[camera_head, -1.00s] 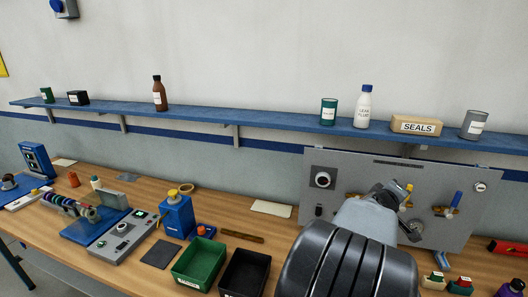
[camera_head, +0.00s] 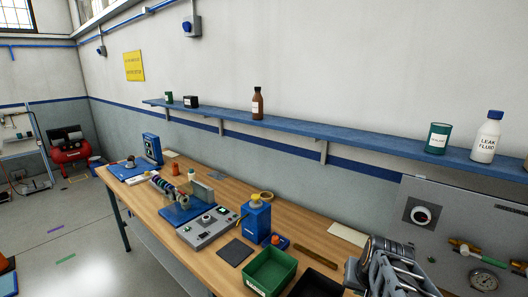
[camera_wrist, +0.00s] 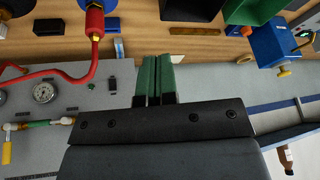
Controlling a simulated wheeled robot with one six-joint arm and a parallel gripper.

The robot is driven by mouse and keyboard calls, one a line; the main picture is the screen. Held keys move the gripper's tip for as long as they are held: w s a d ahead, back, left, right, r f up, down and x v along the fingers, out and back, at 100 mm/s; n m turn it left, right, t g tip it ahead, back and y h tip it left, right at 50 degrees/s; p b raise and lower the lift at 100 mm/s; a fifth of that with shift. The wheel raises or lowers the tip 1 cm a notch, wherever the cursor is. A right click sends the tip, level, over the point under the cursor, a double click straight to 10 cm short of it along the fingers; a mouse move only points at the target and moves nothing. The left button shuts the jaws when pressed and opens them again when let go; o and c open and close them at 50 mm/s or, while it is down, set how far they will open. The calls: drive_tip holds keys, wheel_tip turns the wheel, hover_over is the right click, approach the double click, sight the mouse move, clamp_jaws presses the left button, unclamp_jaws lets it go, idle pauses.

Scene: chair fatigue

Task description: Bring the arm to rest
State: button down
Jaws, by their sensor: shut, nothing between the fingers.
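My gripper (camera_wrist: 158,80) shows in the wrist view, with its two green fingers side by side and closed together, nothing between them. Its dark body fills the bottom of that view. Beyond the fingers are the wooden bench and the grey panel, seen upside down; I see no contact with either. In the head view part of my arm (camera_head: 385,270) stands at the lower right, in front of the bench and the panel. I cannot make out the fingers there.
The grey panel (camera_head: 450,215) with gauge and valves is at right. A blue shelf (camera_head: 300,128) runs above.

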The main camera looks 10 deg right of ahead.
drive_tip(key=a+n+y+b, duration=0.1)
drive_tip(key=a+n, duration=0.5)
drive_tip(key=a, duration=1)
drive_tip(key=shift+s+r+n+y, duration=0.25)
drive_tip(key=shift+s+n+y, duration=0.05)
drive_tip(key=shift+s+y, duration=0.15)
